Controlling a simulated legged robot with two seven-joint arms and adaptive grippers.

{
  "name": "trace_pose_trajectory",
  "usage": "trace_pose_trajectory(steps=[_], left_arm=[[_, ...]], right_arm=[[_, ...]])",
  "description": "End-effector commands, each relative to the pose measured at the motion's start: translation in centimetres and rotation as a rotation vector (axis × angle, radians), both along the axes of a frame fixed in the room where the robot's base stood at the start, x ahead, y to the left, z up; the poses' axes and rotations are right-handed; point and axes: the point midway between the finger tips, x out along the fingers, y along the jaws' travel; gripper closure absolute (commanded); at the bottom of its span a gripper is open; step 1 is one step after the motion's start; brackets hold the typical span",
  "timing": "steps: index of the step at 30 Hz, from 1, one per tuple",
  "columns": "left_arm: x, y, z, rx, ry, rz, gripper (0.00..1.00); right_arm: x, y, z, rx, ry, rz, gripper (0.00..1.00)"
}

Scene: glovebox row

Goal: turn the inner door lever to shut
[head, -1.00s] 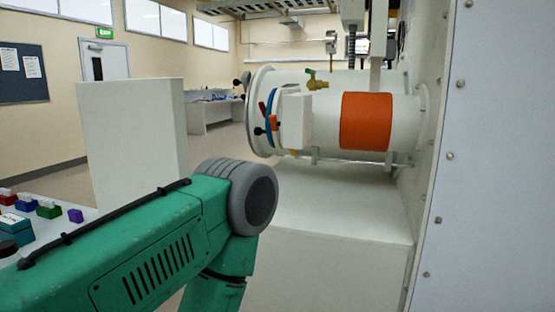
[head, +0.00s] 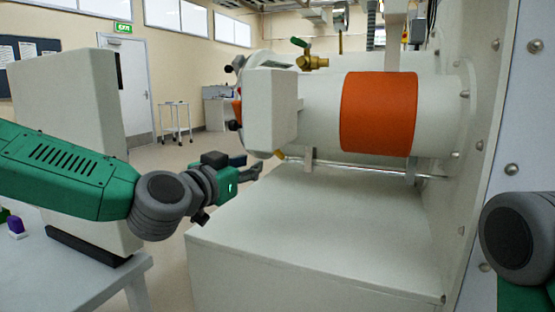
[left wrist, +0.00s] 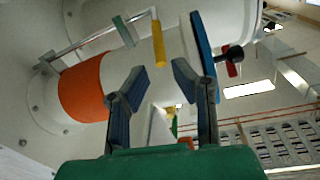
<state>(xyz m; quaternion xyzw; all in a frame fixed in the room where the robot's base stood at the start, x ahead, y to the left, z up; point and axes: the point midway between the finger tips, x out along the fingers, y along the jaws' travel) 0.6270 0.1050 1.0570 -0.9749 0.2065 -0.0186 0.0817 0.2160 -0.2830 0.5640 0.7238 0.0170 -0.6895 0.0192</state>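A yellow-gripped lever (head: 279,154) hangs at the end of a metal rod under the white chamber; it looks like the inner door lever. The left wrist view shows its yellow grip (left wrist: 158,43) more clearly, beyond my fingertips. My left gripper (head: 252,167) is left of and slightly below the lever, pointing towards it. In the left wrist view its two fingers (left wrist: 152,84) are apart with nothing between them. The yellow grip is not touched by them. My right gripper is not in view; only part of that arm shows at the right.
The chamber carries an orange band (head: 378,113) and a brass valve with green handle (head: 312,60). A blue-edged door (left wrist: 203,45) with a black knob (left wrist: 235,52) closes its end. A white ledge (head: 310,215) lies below. A pale panel (head: 70,130) stands left behind my arm.

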Motion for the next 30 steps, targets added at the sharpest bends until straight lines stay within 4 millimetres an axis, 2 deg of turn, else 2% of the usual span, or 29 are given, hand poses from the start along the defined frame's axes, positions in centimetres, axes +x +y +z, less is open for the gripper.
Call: trace_pose_trajectory(steps=[9,15,21,30], left_arm=[[6.3,-3.3,-0.4,0.002,0.004,0.000,0.77],[9.2,-4.6,-0.3,0.004,0.004,0.000,0.77],[10.4,-5.0,-0.2,0.003,0.004,-0.001,0.77],[10.6,-5.1,-0.2,0.003,0.004,-0.001,0.77]], right_arm=[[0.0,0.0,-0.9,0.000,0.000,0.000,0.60],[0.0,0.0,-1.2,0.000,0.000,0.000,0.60],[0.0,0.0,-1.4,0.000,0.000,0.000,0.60],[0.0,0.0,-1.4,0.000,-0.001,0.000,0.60]])
